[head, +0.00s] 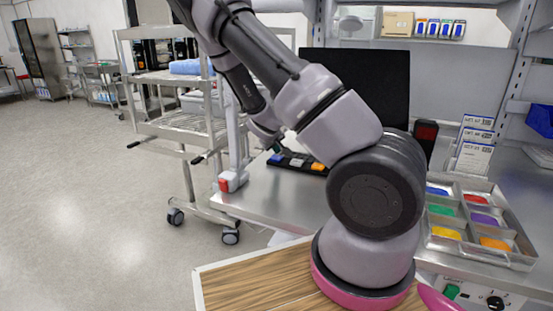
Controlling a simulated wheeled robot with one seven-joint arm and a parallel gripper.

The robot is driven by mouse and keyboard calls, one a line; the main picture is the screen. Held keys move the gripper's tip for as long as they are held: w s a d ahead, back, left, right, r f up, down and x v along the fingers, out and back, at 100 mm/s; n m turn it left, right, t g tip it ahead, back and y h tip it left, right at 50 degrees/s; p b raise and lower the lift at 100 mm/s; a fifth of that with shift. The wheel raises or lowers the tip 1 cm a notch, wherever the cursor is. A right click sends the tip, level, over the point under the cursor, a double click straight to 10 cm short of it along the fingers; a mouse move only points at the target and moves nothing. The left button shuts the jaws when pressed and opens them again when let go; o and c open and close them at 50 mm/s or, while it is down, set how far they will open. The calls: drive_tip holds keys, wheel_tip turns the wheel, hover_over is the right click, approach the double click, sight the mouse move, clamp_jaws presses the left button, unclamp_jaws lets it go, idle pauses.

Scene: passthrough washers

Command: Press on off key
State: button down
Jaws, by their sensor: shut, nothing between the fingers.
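A black strip (298,164) with several coloured keys lies on the metal bench, left of my arm's elbow. An orange key (318,166) shows on it; its right end is hidden by my arm. I cannot read any marking, so I cannot tell which key is the on off key. My gripper (278,149) is partly seen, small and dark, at the end of my arm, pointing down by the left end of the strip. It is shut and empty. I cannot tell whether it touches a key.
A black monitor (385,78) stands behind the strip. A metal tray (513,262) with coloured compartments lies at right. A panel with a green switch (451,291) is at bottom right. A wheeled cart (172,80) stands at left. The floor at far left is clear.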

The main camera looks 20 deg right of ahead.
sight(277, 159)
drive_tip(key=shift+f, duration=0.45)
drive_tip(key=shift+f, duration=0.45)
idle(0.7)
drive_tip(key=shift+r, duration=0.9)
drive_tip(key=shift+r, duration=2.5)
